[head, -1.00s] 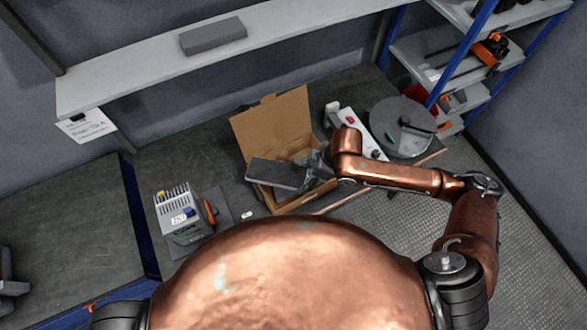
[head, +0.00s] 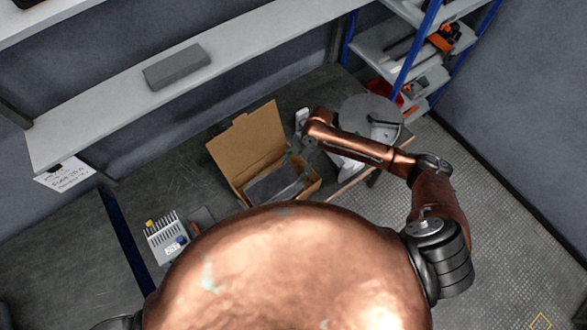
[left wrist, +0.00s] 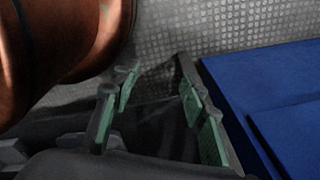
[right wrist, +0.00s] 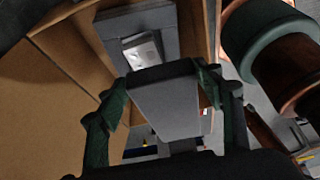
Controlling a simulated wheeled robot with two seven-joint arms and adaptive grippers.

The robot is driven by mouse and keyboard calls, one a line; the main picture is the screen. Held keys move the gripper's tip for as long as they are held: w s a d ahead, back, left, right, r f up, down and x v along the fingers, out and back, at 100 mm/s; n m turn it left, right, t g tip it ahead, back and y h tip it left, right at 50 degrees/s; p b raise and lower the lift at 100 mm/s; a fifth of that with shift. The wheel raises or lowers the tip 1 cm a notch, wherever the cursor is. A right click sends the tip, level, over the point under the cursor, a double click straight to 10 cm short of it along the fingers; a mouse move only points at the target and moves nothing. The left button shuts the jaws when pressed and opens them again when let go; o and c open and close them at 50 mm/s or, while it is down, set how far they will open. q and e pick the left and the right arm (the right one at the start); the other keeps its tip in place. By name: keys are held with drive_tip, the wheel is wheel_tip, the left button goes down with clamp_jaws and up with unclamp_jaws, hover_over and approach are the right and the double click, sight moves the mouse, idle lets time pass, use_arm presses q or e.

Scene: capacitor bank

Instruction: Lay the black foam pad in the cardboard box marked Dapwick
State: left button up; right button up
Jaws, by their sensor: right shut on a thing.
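The black foam pad (head: 268,187), a flat dark grey slab, is within the opening of the cardboard box (head: 228,190), whose flap stands up at the back. I cannot tell whether the pad touches the box floor. No name is readable on the box. My right gripper (head: 299,163) is over the box's right side, shut on the pad. In the right wrist view the pad (right wrist: 165,105) is between the green-padded fingers (right wrist: 160,100), with cardboard walls around. My left gripper (left wrist: 155,115) shows only in the left wrist view, with fingers apart and empty above the floor.
A white rack of small items (head: 165,237) stands left of the box. A round grey disc (head: 365,108) lies at the right. A shelf (head: 105,118) with a grey block (head: 176,67) runs above the bench. Blue-posted shelving (head: 415,50) stands at back right.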

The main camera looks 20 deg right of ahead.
drive_tip(key=w+f, duration=0.1)
drive_tip(key=w+d+f, duration=0.1)
drive_tip(key=f, duration=0.1)
drive_tip(key=w+f, duration=0.1)
drive_tip(key=f, duration=0.1)
drive_tip(key=shift+w+d+f, duration=0.15)
drive_tip(key=shift+w+d, duration=0.05)
drive_tip(key=shift+w, duration=0.2)
wheel_tip(320, 180, down, 3)
drive_tip(key=shift+w+d+f, duration=0.1)
drive_tip(key=shift+f, duration=0.05)
drive_tip(key=o, duration=0.9)
use_arm(q)
drive_tip(key=shift+w+r, duration=0.1)
drive_tip(key=shift+w, duration=0.4)
use_arm(e)
drive_tip(key=shift+o, duration=0.4)
use_arm(q)
drive_tip(key=shift+f+b, duration=0.4)
use_arm(e)
drive_tip(key=v, duration=1.2)
